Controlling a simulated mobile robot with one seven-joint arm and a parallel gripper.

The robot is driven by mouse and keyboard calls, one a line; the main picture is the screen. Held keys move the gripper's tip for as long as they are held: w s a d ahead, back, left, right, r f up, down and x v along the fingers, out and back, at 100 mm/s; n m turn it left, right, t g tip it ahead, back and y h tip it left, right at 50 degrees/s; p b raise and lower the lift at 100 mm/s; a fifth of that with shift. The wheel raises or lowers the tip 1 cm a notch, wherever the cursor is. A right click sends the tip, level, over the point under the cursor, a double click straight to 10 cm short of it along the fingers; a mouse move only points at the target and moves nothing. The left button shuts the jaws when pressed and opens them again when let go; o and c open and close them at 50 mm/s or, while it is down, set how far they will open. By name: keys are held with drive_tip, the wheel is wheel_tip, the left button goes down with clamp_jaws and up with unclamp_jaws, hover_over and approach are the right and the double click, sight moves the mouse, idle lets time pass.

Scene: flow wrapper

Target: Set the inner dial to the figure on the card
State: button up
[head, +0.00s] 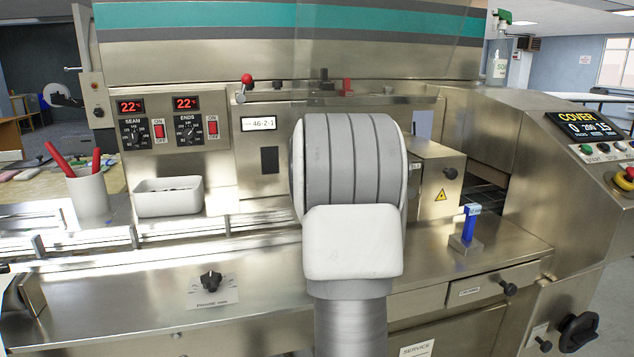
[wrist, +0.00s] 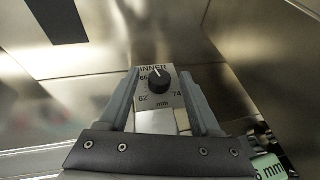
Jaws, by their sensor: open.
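The inner dial (wrist: 159,81) is a black round knob on a light plate marked INNER and mm in the wrist view. Its white pointer line points up and slightly left. The scale shows 62 at lower left, 74 at lower right and a figure like 66 at upper left. My gripper (wrist: 159,75) is open, with one finger on each side of the dial, apart from it as far as I can tell. A pale green card (wrist: 268,167) at lower right shows "6 mm", its front part cut off or hidden. In the head view my arm hides the gripper and dial.
Steel walls surround the dial closely. In the head view, a steel box with a warning sign (head: 440,196) and a blue-handled clamp (head: 468,228) stand right of my arm. A white tray (head: 168,197) and a cup of red pens (head: 87,192) stand left.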

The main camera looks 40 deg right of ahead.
drive_tip(key=p+v, duration=0.2)
drive_tip(key=v, duration=1.5)
drive_tip(key=shift+s, duration=0.2)
drive_tip(key=shift+a, duration=0.1)
